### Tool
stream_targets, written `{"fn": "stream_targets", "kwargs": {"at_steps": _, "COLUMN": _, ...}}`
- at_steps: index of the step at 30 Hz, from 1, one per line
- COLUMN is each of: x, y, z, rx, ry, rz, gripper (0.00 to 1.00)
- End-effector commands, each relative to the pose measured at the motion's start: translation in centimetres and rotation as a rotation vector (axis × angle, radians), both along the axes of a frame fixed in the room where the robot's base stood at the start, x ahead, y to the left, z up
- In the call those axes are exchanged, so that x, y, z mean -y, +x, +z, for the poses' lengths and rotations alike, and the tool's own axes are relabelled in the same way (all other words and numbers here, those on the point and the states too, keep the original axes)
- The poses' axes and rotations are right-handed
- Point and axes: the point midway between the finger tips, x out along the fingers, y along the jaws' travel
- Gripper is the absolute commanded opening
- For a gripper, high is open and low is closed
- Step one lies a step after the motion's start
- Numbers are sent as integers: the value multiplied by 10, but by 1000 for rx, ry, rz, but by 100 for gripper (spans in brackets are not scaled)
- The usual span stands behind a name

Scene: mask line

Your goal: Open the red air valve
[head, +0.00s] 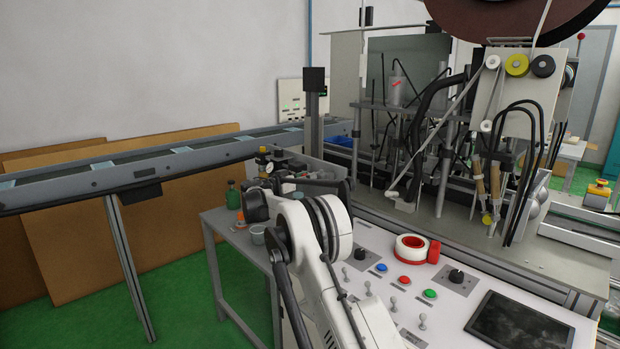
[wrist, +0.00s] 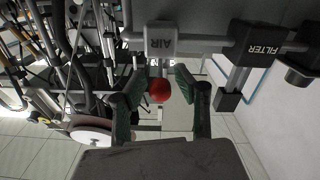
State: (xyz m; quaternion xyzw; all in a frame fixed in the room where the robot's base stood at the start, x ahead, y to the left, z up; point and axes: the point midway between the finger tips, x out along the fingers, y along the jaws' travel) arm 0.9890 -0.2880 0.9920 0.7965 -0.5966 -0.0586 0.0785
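The red air valve shows in the wrist view as a round red knob (wrist: 159,90) on a short stem below a grey block marked AIR (wrist: 160,41). My gripper (wrist: 158,76) is open, with its green-and-dark fingers on either side of the red knob. There is a visible gap between each finger and the knob, and nothing is held. In the head view my white arm covers much of the area around the valve, and I cannot make out the red knob or my fingertips clearly there.
A block marked FILTER (wrist: 262,45) is beside the AIR block. In the head view, a control panel (head: 375,243) with buttons and a red-and-white roll (head: 411,247) lies right of my arm. A conveyor (head: 120,170) runs at left; a small grey table (head: 228,222) stands below it.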

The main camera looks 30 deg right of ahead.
Motion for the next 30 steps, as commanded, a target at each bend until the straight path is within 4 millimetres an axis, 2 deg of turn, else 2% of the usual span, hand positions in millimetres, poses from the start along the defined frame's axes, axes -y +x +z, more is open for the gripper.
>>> {"fn": "stream_targets", "kwargs": {"at_steps": 6, "x": 15, "y": 4, "z": 0, "rx": 0, "ry": 0, "rz": 0, "gripper": 30}}
{"fn": "stream_targets", "kwargs": {"at_steps": 15, "x": 16, "y": 5, "z": 0, "rx": 0, "ry": 0, "rz": 0, "gripper": 30}}
{"fn": "stream_targets", "kwargs": {"at_steps": 22, "x": 16, "y": 5, "z": 0, "rx": 0, "ry": 0, "rz": 0, "gripper": 0}}
{"fn": "stream_targets", "kwargs": {"at_steps": 30, "x": 16, "y": 5, "z": 0, "rx": 0, "ry": 0, "rz": 0, "gripper": 0}}
